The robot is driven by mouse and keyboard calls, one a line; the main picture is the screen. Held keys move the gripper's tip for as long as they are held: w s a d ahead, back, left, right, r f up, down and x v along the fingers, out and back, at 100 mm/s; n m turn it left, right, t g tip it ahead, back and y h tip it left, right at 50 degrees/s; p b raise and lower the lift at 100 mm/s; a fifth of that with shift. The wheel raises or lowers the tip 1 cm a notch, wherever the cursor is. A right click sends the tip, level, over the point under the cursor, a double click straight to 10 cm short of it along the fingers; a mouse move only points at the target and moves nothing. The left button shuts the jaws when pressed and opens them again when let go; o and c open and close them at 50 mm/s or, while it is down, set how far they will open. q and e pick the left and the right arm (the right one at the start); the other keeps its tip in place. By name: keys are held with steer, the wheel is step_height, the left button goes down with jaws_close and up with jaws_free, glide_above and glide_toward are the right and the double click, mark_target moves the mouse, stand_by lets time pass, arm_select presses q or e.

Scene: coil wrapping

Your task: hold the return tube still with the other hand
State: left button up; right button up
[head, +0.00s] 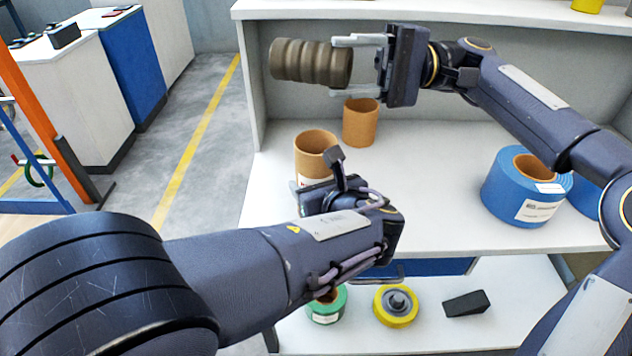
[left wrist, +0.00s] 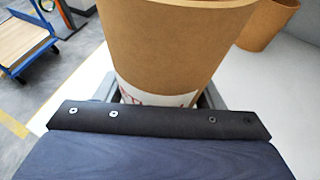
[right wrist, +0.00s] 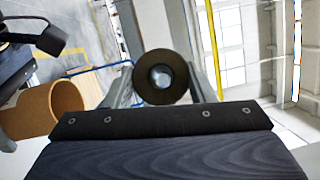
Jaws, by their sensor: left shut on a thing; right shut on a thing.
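A cardboard tube (head: 316,143) with a white label stands upright on the white shelf, partly behind my left arm. In the left wrist view this tube (left wrist: 175,45) sits between the fingers of my left gripper (left wrist: 160,96), which is shut on it low near the label. My right gripper (head: 345,66) is shut on a brown ribbed coil (head: 302,62), held sideways in the air above the shelf. In the right wrist view the coil (right wrist: 146,86) shows end-on with a round hole. A second cardboard tube (head: 360,122) stands just behind the first.
A blue roll (head: 515,190) with a cardboard core stands at the right, another beside it. The lower shelf bears a green roll (head: 327,310), a yellow roll (head: 396,305) and a black wedge (head: 466,302). The middle of the white shelf (head: 435,165) is clear.

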step_height(320, 180, down, 9)
steer(key=shift+f, duration=0.2)
stand_by(0.9)
steer(key=o, duration=1.1)
steer(key=shift+o, duration=0.2)
steer(key=shift+f, duration=0.15)
steer(key=shift+f, duration=0.15)
steer(key=r+v, duration=0.1)
steer(key=v, duration=1.1)
steer(key=shift+f, duration=0.15)
